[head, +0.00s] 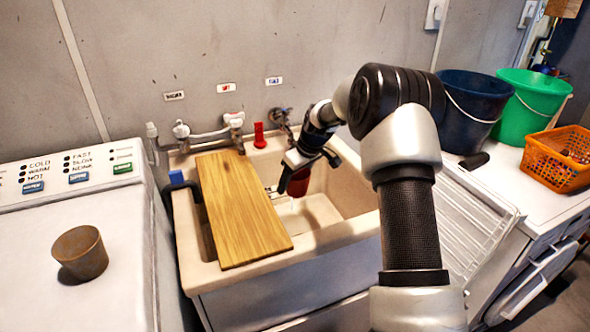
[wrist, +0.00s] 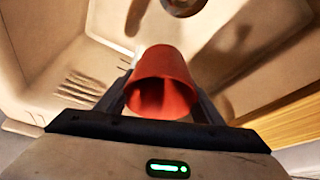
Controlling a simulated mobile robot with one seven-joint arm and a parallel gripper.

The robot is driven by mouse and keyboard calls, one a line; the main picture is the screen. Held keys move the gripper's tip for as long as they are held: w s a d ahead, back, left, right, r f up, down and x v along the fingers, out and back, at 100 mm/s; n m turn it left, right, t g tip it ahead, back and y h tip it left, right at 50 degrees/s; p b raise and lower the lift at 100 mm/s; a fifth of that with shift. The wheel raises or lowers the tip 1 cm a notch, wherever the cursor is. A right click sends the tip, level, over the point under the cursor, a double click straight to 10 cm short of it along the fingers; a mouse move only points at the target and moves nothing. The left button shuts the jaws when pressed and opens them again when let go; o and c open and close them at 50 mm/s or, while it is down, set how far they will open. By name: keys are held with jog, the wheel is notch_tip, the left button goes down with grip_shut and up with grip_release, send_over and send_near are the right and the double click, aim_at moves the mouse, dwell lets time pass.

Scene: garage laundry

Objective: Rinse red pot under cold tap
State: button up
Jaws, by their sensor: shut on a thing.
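The red pot (head: 299,184) hangs inside the pale sink (head: 352,228), right of the wooden board. My gripper (head: 304,166) is shut on the pot, with a finger on either side. In the wrist view my gripper (wrist: 162,100) holds the red pot (wrist: 165,65), and its open mouth faces the camera. A tap (head: 281,116) sits on the wall under a blue-marked label (head: 274,81), above and a little left of the pot. I see no running water. The label text is too small to read.
A wooden board (head: 242,208) lies across the sink's left part. A mixer tap (head: 210,134) and a red object (head: 259,135) stand behind. A brown pot (head: 80,252) sits on the left washer. A blue bucket (head: 470,110), green bucket (head: 533,105) and orange basket (head: 556,158) stand right.

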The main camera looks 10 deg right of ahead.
aim_at(297, 182)
dwell(0.3)
jog(key=s+a+r, duration=0.1)
jog(key=s+r, duration=0.3)
jog(key=shift+s+a, duration=0.2)
jog(key=shift+s, duration=0.2)
dwell(0.5)
